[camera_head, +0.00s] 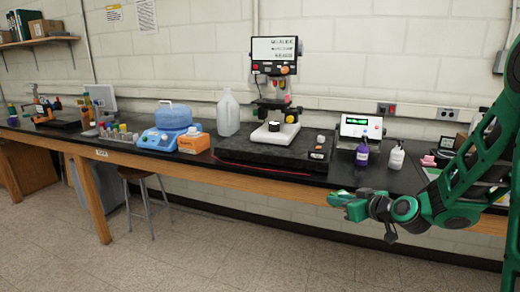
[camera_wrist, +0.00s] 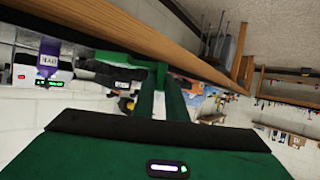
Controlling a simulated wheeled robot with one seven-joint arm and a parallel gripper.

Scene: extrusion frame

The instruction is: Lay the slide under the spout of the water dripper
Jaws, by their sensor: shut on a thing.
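My green gripper (camera_head: 347,203) is in front of the bench's front edge, toward the right. In the wrist view its fingers (camera_wrist: 160,78) are close together; whatever lies between them is too small and dark to make out, and the slide does not show clearly anywhere. I cannot tell for certain which device is the water dripper. A stand with a sign board (camera_head: 275,50) and a white base (camera_head: 274,134) is at the centre.
The black bench top (camera_head: 228,166) carries a dark slab (camera_head: 262,153), a clear jug (camera_head: 228,112), an orange box (camera_head: 194,143), a purple bottle (camera_head: 362,153), a white bottle (camera_head: 396,156) and a display unit (camera_head: 360,126). A stool (camera_head: 140,172) stands under the bench. The floor in front is clear.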

